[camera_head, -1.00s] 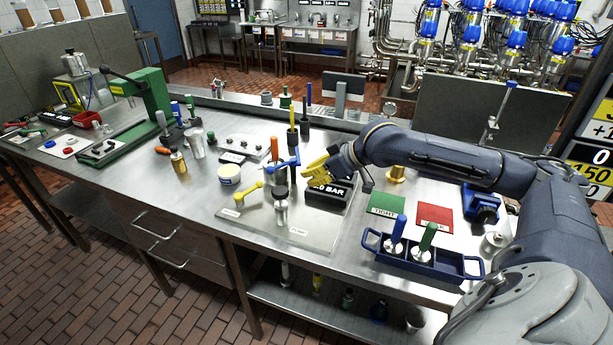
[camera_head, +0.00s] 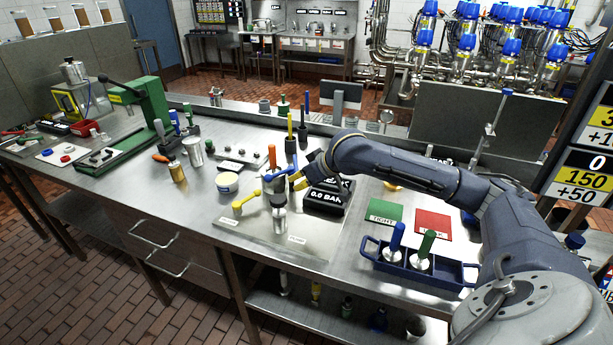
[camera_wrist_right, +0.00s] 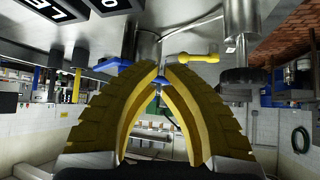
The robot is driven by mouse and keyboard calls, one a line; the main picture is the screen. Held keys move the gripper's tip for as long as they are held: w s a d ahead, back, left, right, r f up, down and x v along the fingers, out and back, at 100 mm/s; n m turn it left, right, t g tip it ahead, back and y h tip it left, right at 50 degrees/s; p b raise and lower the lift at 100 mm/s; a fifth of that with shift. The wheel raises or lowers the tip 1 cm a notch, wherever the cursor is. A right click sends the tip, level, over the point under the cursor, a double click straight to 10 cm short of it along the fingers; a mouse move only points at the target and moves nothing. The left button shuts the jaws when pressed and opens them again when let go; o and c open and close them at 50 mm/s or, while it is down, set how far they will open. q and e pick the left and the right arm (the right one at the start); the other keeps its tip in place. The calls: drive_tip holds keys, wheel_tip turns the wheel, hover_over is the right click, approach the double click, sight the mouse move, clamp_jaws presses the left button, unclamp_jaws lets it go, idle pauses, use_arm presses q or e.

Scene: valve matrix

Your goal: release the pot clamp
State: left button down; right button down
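A steel base plate (camera_head: 310,236) on the bench carries a blue lever handle (camera_head: 283,178), a yellow handle (camera_head: 244,203) and a steel post with a dark top (camera_head: 279,212). I cannot tell which of these parts is the pot clamp. My right gripper (camera_head: 297,182) has yellow fingers and is beside the blue handle. In the right wrist view its fingertips (camera_wrist_right: 162,67) nearly meet, next to the blue handle (camera_wrist_right: 122,74) and near the yellow handle (camera_wrist_right: 198,57). I see nothing clearly held between them; contact with the blue handle is unclear. My left gripper is not in view.
A black 0.0 BAR display (camera_head: 325,200) stands right beside my right gripper. Green (camera_head: 385,211) and red (camera_head: 433,225) cards and a blue tray (camera_head: 437,276) lie to the right. A white tub (camera_head: 227,183) stands left, and upright tools stand behind.

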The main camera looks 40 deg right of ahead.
drive_tip(key=shift+w+a+f, duration=0.25)
drive_tip(key=shift+w+f, duration=0.15)
drive_tip(key=shift+w, duration=0.5)
drive_tip(key=shift+w+a+f, duration=0.2)
drive_tip(key=shift+w+f, duration=0.15)
drive_tip(key=shift+w, duration=0.5)
drive_tip(key=shift+w+a+f, duration=0.25)
drive_tip(key=shift+w+f, duration=0.15)
drive_tip(key=shift+w, duration=0.5)
drive_tip(key=shift+w+a, duration=0.3)
drive_tip(key=shift+w, duration=0.35)
drive_tip(key=shift+s, duration=0.1)
